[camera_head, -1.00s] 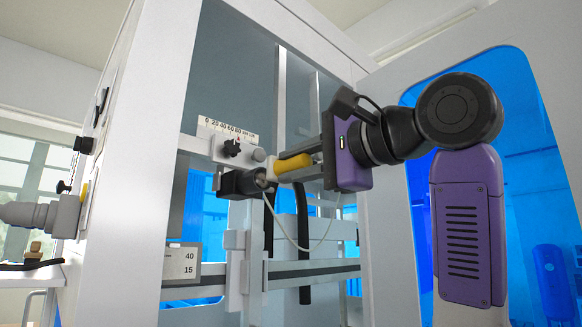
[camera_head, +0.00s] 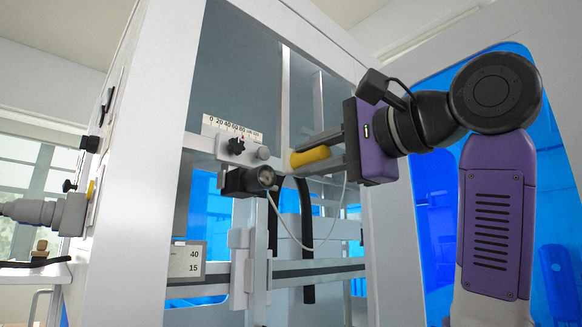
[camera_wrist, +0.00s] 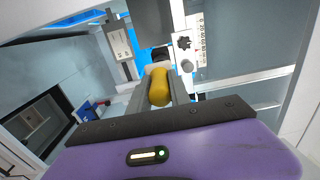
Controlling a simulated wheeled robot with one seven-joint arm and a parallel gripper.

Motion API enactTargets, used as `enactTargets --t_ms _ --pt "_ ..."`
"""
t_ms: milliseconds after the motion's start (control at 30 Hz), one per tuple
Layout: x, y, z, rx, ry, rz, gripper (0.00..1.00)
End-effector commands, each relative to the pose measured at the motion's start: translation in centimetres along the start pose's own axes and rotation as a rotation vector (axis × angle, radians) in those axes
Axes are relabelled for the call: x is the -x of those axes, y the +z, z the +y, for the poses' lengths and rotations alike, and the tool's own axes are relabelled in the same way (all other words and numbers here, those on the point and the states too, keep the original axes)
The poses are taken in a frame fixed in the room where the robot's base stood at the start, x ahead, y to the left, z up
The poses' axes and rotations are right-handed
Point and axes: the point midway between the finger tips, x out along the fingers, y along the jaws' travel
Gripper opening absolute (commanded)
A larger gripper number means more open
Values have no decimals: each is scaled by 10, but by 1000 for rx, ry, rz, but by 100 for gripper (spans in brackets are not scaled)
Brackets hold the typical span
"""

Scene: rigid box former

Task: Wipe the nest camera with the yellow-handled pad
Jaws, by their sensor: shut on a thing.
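The nest camera (camera_head: 250,180) is a small black box with a round lens, mounted under a rail knob inside the machine frame. My gripper (camera_head: 318,157) is shut on the yellow handle of the pad (camera_head: 310,156). The pad's pale face (camera_head: 288,160) points left, toward the camera, with a small gap between them in the head view. In the wrist view the yellow handle (camera_wrist: 159,88) lies between my fingers, and the dark camera (camera_wrist: 160,54) shows just beyond the pale pad. How far apart they are is hard to tell there.
A white scale (camera_head: 232,130) and a black knob (camera_head: 236,146) sit just above the camera. A thin pale cable and a black hose (camera_head: 305,225) hang below. A white post (camera_head: 385,240) of the frame stands close under my wrist.

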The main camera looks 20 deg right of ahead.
Motion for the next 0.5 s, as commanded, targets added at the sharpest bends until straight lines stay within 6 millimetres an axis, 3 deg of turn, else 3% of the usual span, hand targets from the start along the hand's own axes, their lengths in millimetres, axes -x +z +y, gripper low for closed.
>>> enactTargets --t_ms 267,500 --pt "-9 0 -1 -2 1 -2 0" --pt "-34 1 -2 -2 2 -2 0"
